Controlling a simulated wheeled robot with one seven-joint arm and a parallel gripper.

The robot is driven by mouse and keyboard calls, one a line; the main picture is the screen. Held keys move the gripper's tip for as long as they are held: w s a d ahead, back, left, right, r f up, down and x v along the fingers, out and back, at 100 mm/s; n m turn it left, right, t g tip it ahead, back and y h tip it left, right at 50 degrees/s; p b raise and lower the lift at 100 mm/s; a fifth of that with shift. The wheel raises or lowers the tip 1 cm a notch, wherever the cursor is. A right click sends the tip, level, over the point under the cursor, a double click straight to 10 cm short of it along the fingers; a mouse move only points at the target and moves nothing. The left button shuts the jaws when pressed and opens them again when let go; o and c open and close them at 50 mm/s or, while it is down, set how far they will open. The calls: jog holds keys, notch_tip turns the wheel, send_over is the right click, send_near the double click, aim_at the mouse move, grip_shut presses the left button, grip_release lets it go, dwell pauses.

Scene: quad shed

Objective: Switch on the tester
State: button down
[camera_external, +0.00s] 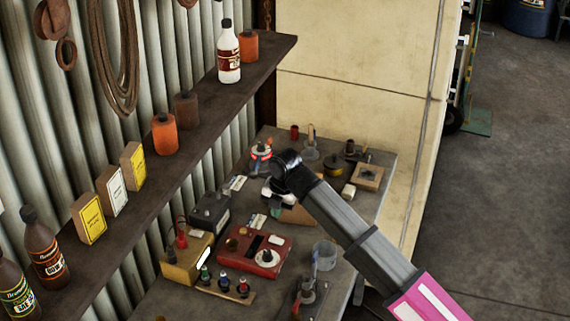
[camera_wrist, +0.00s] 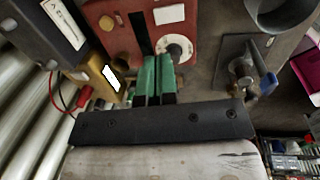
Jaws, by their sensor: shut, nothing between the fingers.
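A red box with a white-faced round dial, dark knob and black slot, apparently the tester (camera_external: 236,262), lies on the workbench. It fills the top middle of the wrist view (camera_wrist: 112,18), with its dial (camera_wrist: 179,50) just right of the fingers. My gripper (camera_wrist: 158,62) has green fingers, shut and empty, their tips overlapping the box's near edge in that view. I cannot tell if they touch it. Which part is the switch is unclear.
A strip with several coloured knobs (camera_external: 223,291) lies in front. A shelf (camera_external: 195,118) runs along the corrugated wall.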

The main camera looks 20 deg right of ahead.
aim_at(277, 239)
jog(key=f, duration=0.6)
jog(key=w+a+f, duration=0.1)
jog(key=f, duration=0.3)
jog(key=shift+f, duration=0.2)
jog(key=shift+s+d, duration=0.1)
jog(key=shift+s+d+r, duration=0.2)
jog(key=shift+s+d, duration=0.2)
jog(key=shift+s, duration=0.05)
jog(key=shift+r, duration=0.1)
dwell(0.4)
notch_tip(277, 239, up, 14)
jog(key=s+d, duration=0.1)
jog(key=shift+s+d, duration=0.15)
jog(key=shift+d, duration=0.05)
